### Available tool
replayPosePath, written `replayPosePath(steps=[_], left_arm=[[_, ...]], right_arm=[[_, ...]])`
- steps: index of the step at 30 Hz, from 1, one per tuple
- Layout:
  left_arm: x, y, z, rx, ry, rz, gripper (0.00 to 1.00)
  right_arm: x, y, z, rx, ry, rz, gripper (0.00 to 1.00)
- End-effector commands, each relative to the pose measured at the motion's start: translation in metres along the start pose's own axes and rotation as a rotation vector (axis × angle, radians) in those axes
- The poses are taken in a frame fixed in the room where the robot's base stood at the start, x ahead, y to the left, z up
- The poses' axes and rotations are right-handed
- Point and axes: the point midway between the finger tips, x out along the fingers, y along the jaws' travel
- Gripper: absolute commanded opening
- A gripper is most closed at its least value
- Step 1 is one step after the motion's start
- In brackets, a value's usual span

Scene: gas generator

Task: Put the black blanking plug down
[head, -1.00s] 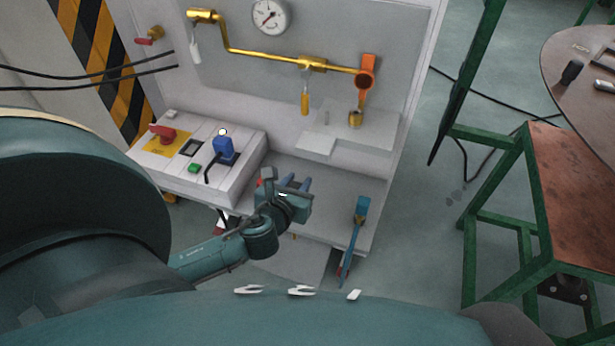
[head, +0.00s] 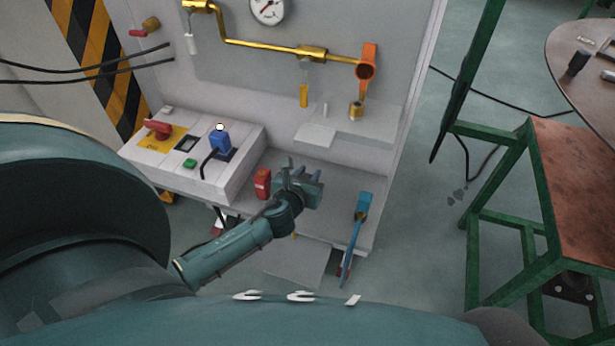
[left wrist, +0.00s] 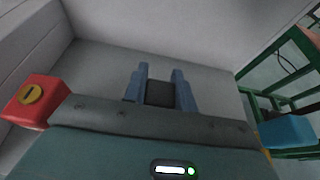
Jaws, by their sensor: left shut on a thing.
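My left gripper (head: 298,170) is over the low grey shelf (head: 345,188) at the foot of the panel, pointing away from me. In the left wrist view its two blue-grey fingers (left wrist: 160,76) are shut on the black blanking plug (left wrist: 160,94), a dark block held between them. The plug is hard to make out in the head view, where the gripper covers it. I cannot tell whether the plug touches the shelf. My right gripper is not in view.
A red block (head: 262,182) with a yellow disc stands left of the gripper; it also shows in the left wrist view (left wrist: 36,100). A blue-handled tool (head: 362,206) is at the shelf's right. The control box (head: 190,155) is at left. Shelf space ahead looks clear.

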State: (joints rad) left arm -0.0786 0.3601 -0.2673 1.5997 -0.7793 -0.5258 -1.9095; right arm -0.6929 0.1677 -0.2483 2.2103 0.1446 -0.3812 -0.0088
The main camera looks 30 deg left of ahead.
Motion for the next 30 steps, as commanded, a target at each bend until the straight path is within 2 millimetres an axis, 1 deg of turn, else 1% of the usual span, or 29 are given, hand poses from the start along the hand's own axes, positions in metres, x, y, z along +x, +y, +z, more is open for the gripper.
replayPosePath(steps=[3,8,9,17,23,26,29,30], left_arm=[[0.000,0.000,0.002,0.001,-0.002,0.000,0.00],[0.001,0.000,-0.001,0.001,-0.002,0.000,0.00],[0.001,0.000,-0.002,0.001,-0.001,0.000,0.28],[0.000,0.000,-0.001,0.001,-0.001,0.000,0.49],[0.000,0.000,-0.001,0.001,-0.001,0.000,0.49],[-0.001,0.000,0.004,0.001,-0.001,0.000,0.49],[-0.013,0.001,0.002,0.002,0.001,0.000,0.49],[-0.020,0.001,0.002,0.003,0.001,-0.001,0.49]], right_arm=[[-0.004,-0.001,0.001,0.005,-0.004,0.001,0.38],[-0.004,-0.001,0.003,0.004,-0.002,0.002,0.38],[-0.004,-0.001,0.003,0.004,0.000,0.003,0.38],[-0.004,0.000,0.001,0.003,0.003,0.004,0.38],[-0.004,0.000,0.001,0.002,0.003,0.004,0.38],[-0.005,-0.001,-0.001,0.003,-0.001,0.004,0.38],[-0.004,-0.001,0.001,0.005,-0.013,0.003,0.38],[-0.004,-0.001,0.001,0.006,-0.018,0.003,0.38]])
